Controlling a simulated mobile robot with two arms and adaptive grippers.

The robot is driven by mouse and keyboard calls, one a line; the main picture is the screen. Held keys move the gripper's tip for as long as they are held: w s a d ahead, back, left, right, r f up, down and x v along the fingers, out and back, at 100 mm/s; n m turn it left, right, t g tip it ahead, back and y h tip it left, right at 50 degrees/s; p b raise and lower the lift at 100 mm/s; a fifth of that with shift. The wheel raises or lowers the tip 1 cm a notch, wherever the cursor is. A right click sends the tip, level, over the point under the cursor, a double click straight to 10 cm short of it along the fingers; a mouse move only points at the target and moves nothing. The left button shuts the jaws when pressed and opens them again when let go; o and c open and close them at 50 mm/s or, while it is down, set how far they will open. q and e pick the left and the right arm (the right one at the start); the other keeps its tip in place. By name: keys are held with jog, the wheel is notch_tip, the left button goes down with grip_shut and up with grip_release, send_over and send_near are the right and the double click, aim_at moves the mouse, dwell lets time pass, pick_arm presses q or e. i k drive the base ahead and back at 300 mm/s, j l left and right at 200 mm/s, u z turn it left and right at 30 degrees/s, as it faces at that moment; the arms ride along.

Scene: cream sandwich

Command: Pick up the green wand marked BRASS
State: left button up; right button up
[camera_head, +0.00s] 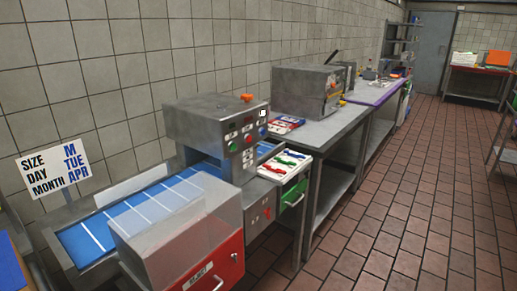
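A white tray (302,160) at the right end of the conveyor machine holds a few small coloured wand-like items. One of them looks green (294,154), and red ones lie beside it. The lettering on them is too small to read, so I cannot tell which is marked BRASS. Neither of my grippers is in view.
The conveyor machine (215,118) has a blue belt (130,220) and a clear-covered red reject bin (217,266) in front. A steel table (330,130) carries another machine (305,92). The tiled floor (400,205) to the right is clear. A sign (52,167) stands left.

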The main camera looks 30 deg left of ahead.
aim_at(287, 163)
jog(key=i+j+u, duration=0.35)
jog(key=i, duration=0.3)
jog(key=i+u, duration=0.35)
jog(key=i, duration=0.3)
